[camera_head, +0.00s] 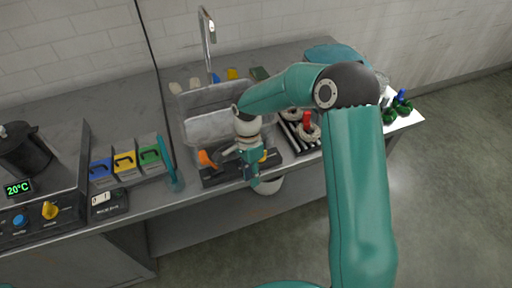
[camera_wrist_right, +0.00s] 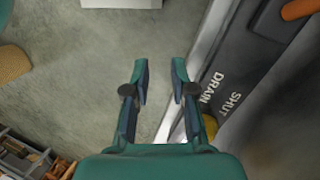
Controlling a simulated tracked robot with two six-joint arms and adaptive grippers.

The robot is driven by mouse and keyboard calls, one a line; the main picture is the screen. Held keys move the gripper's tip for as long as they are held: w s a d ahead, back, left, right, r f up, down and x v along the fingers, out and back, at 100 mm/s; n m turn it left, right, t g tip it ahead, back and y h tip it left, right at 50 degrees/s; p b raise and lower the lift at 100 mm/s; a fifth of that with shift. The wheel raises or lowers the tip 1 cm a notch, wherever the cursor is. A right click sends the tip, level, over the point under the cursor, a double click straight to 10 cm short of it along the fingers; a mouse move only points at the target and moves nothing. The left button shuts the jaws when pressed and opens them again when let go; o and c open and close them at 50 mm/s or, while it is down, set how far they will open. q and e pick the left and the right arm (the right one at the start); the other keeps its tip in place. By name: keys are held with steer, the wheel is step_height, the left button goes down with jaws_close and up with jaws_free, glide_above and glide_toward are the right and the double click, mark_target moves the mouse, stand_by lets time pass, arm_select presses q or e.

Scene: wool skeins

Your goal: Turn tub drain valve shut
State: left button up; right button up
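The drain valve's orange handle (camera_head: 207,159) sits at the left end of a dark panel on the counter's front edge, before the grey tub (camera_head: 205,127). In the right wrist view the handle (camera_wrist_right: 300,9) is at the top right corner, and the dark panel (camera_wrist_right: 255,55) carries the words DRAIN and SHUT. My right gripper (camera_head: 252,178) is at the panel's front, right of the handle and apart from it. In the wrist view its fingers (camera_wrist_right: 160,75) are open, with nothing between them. My left gripper is out of view.
A yellow part (camera_wrist_right: 210,127) is close to one finger. A faucet (camera_head: 207,35) stands behind the tub. A rack with a red-topped item (camera_head: 307,122) is to the right; coloured blocks (camera_head: 125,160) are to the left. Grey floor lies free before the counter.

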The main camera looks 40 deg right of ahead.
steer(key=w+d+r+m+t+h+p, duration=0.1)
steer(key=w+d+r+m, duration=0.15)
steer(key=r, duration=0.65)
steer(key=w+d+r+m+t, duration=0.1)
steer(key=w+d+r+t, duration=0.2)
steer(key=r, duration=0.7)
steer(key=shift+g, duration=0.6)
steer(key=f, duration=0.5)
steer(key=d+f+p, duration=0.1)
steer(key=f, duration=0.5)
steer(key=f+p, duration=0.1)
steer(key=f, duration=0.5)
steer(key=shift+d, duration=0.15)
